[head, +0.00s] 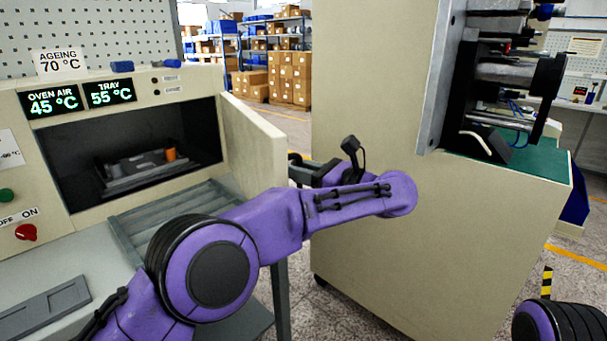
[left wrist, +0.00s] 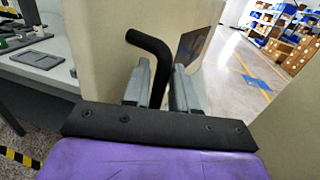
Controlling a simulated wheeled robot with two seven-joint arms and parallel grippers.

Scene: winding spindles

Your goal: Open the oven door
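The oven (head: 66,112) stands at the left in the head view, with a dark chamber and lit displays. Its cream door (head: 255,140) is swung open to the right and the chamber mouth is uncovered. My left gripper (head: 297,170) is at the door's outer face, near the free edge. In the left wrist view the black bent door handle (left wrist: 150,45) runs down between the two grey fingers of my left gripper (left wrist: 162,88), which look closed on it. The door (left wrist: 100,40) also fills the middle of that view. My right gripper is not in view.
A dark tray (head: 140,172) with an orange piece is inside the chamber. Slanted grey slats (head: 170,205) lie before its mouth. A large cream cabinet (head: 400,220) with a machine on top stands close on the right of my left arm. Shelves with boxes are far behind.

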